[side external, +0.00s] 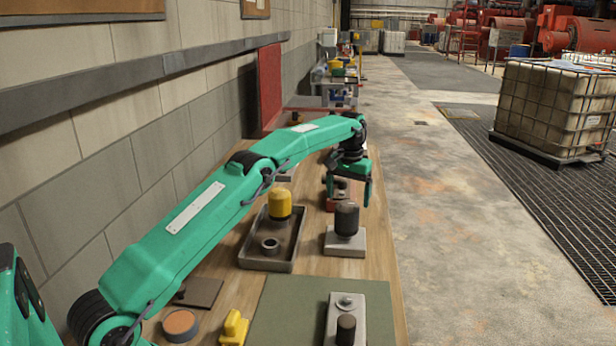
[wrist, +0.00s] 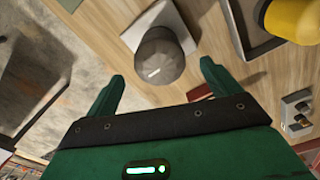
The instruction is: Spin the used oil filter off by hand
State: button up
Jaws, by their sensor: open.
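A dark grey canister, which looks like the oil filter (side external: 346,219), stands upright on a pale metal block (side external: 345,246) on the wooden bench. In the wrist view the dark filter (wrist: 160,56) lies ahead of and between my fingers, its end facing the camera. My gripper (side external: 349,193) is open and empty, pointing down; in the side view it appears just above and behind the filter. The two green fingers (wrist: 160,76) are spread wider than the filter in the wrist view. I see no contact with it.
A yellow canister (side external: 279,205) and a small ring (side external: 270,245) sit in a dark tray (side external: 267,267) left of the block. Nearer are a green mat (side external: 290,315), a plate with a small dark cylinder (side external: 346,327), and a yellow item (side external: 234,327). A wall borders the left.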

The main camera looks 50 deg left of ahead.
aim_at(346, 216)
jog(key=shift+f, duration=3.9)
jog(key=shift+c, duration=0.2)
jog(key=c, duration=1.2)
jog(key=shift+n, duration=1.9)
jog(key=shift+c, duration=0.2)
jog(key=n, duration=0.9)
jog(key=shift+r, duration=0.1)
jog(key=shift+n, duration=2.2)
